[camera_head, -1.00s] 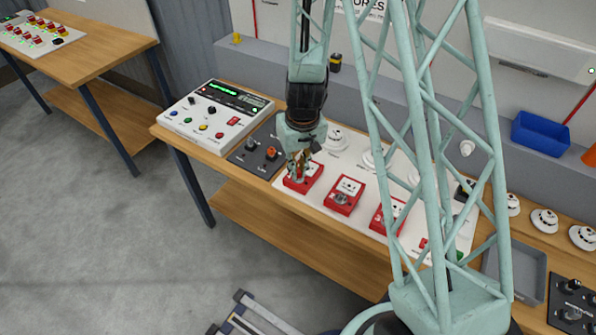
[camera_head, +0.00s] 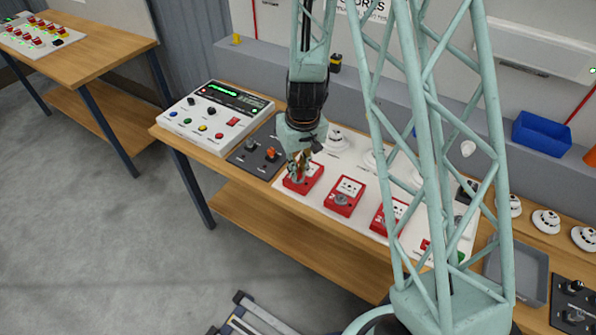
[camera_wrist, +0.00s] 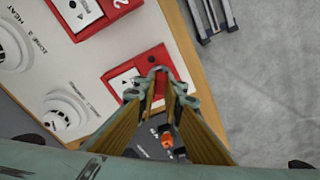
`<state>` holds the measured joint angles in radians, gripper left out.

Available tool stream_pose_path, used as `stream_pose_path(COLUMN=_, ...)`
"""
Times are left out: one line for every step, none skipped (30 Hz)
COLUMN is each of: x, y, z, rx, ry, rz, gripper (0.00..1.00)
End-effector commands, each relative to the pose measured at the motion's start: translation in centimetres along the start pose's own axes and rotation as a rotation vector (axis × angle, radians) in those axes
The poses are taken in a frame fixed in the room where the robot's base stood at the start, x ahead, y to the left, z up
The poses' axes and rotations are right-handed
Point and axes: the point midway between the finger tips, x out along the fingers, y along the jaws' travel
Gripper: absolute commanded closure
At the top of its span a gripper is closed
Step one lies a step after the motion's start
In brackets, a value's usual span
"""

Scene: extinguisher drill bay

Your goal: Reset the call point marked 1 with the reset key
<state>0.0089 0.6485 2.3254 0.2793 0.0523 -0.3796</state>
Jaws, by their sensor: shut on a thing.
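The call point marked 1 (camera_head: 303,179) is a red box at the left end of a row of red call points on the white board. In the wrist view the call point (camera_wrist: 118,80) lies under my fingertips, with a white face and a dark round spot. My gripper (camera_head: 298,175) points down onto its front part. In the wrist view my gripper (camera_wrist: 155,78) has its fingertips close together at the red box, shut on the small reset key, which is mostly hidden between them. I cannot tell how deep the key sits.
Call points 2 (camera_head: 344,196) and 3 (camera_head: 389,216) stand to the right on the white board. A dark panel with knobs (camera_head: 256,154) and a control panel (camera_head: 216,116) are to the left. White detectors (camera_wrist: 65,115) sit behind. The bench's front edge is close.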

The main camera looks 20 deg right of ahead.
Motion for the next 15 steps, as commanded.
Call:
stream_pose_path(x=0.06, y=0.01, z=-0.04, rx=-0.003, ry=0.001, rz=0.0, gripper=0.97)
stream_pose_path(x=0.06, y=0.01, z=-0.04, rx=-0.004, ry=0.001, rz=0.0, gripper=0.97)
stream_pose_path(x=0.06, y=0.01, z=-0.04, rx=-0.007, ry=0.001, rz=-0.001, gripper=0.97)
stream_pose_path(x=0.06, y=0.01, z=-0.05, rx=-0.008, ry=0.001, rz=-0.001, gripper=0.97)
stream_pose_path(x=0.06, y=0.01, z=-0.05, rx=-0.01, ry=0.001, rz=-0.001, gripper=0.97)
stream_pose_path(x=0.07, y=0.0, z=-0.05, rx=-0.012, ry=0.001, rz=-0.002, gripper=0.97)
stream_pose_path(x=0.07, y=0.0, z=-0.04, rx=-0.014, ry=0.001, rz=-0.002, gripper=0.97)
stream_pose_path(x=0.07, y=0.0, z=-0.04, rx=-0.016, ry=0.001, rz=-0.002, gripper=0.97)
stream_pose_path(x=0.08, y=-0.01, z=-0.04, rx=-0.018, ry=0.001, rz=-0.003, gripper=0.97)
stream_pose_path(x=0.08, y=-0.01, z=-0.03, rx=-0.02, ry=0.0, rz=-0.003, gripper=0.97)
stream_pose_path(x=0.08, y=-0.01, z=-0.03, rx=-0.021, ry=0.0, rz=-0.003, gripper=0.97)
stream_pose_path(x=0.09, y=-0.01, z=-0.02, rx=-0.024, ry=0.0, rz=-0.003, gripper=0.97)
stream_pose_path(x=0.09, y=-0.02, z=-0.01, rx=-0.025, ry=0.0, rz=-0.004, gripper=0.97)
stream_pose_path(x=0.1, y=-0.02, z=-0.01, rx=-0.027, ry=0.0, rz=-0.004, gripper=0.97)
stream_pose_path(x=0.1, y=-0.02, z=-0.01, rx=-0.029, ry=0.0, rz=-0.004, gripper=0.97)
